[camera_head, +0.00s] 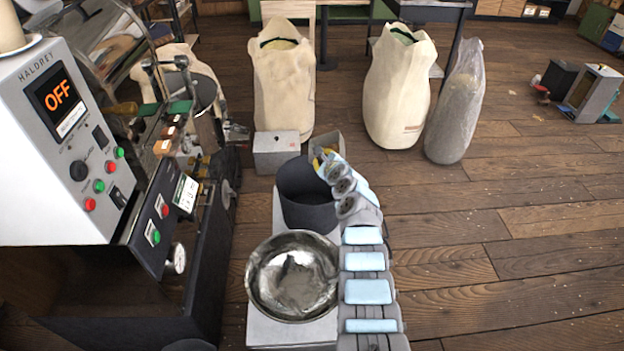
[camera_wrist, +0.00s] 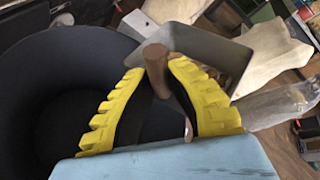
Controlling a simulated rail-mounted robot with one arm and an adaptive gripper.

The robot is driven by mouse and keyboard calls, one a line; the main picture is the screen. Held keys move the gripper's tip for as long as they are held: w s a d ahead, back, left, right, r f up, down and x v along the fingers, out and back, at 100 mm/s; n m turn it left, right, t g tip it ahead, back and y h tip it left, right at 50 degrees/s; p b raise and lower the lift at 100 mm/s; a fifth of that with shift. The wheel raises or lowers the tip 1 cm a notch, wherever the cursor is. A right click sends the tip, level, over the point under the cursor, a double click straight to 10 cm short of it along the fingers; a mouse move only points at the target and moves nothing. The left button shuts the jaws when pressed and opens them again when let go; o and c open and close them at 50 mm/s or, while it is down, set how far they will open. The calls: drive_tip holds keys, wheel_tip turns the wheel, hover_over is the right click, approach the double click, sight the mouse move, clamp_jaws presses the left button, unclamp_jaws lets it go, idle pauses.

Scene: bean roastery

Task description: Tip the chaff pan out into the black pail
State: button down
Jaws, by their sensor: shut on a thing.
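The chaff pan (camera_head: 328,142) is a grey metal pan just beyond the black pail. In the wrist view the pan (camera_wrist: 205,45) has a brown handle (camera_wrist: 155,62). My gripper (camera_wrist: 158,75) has yellow ridged fingers and is shut on that handle. In the head view my gripper (camera_head: 324,160) is at the pail's far right rim, partly hidden by my arm. The black pail (camera_head: 302,200) stands upright in front of the pan; its wide dark opening (camera_wrist: 50,90) fills the left of the wrist view.
A shiny metal bowl (camera_head: 265,278) sits nearer me on the pale stand. A grey box (camera_head: 277,152) is left of the pan. Sacks (camera_head: 284,85) stand behind. The roaster panel (camera_head: 60,130), reading OFF, is on the left.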

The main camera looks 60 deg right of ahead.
drive_tip(key=shift+w+f, duration=0.1)
drive_tip(key=shift+f, duration=0.1)
drive_tip(key=shift+d+r+n+h, duration=0.15)
drive_tip(key=shift+r+n+h, duration=0.15)
drive_tip(key=shift+n+h, duration=0.15)
drive_tip(key=shift+n+g, duration=0.3)
drive_tip(key=shift+n, duration=0.05)
drive_tip(key=shift+f+h+b, duration=0.25)
drive_tip(key=shift+f+b, duration=0.1)
drive_tip(key=shift+b, duration=0.15)
drive_tip(key=shift+s+d+f+n+b, duration=0.2)
drive_tip(key=shift+s+n+b, duration=0.1)
drive_tip(key=shift+n+b, duration=0.15)
drive_tip(key=shift+w+r+n+h, duration=0.1)
drive_tip(key=shift+r+n+h, duration=0.25)
drive_tip(key=shift+n+h, duration=0.25)
drive_tip(key=shift+s+d+r, duration=0.1)
drive_tip(key=shift+s+d, duration=0.05)
drive_tip(key=shift+s, duration=0.05)
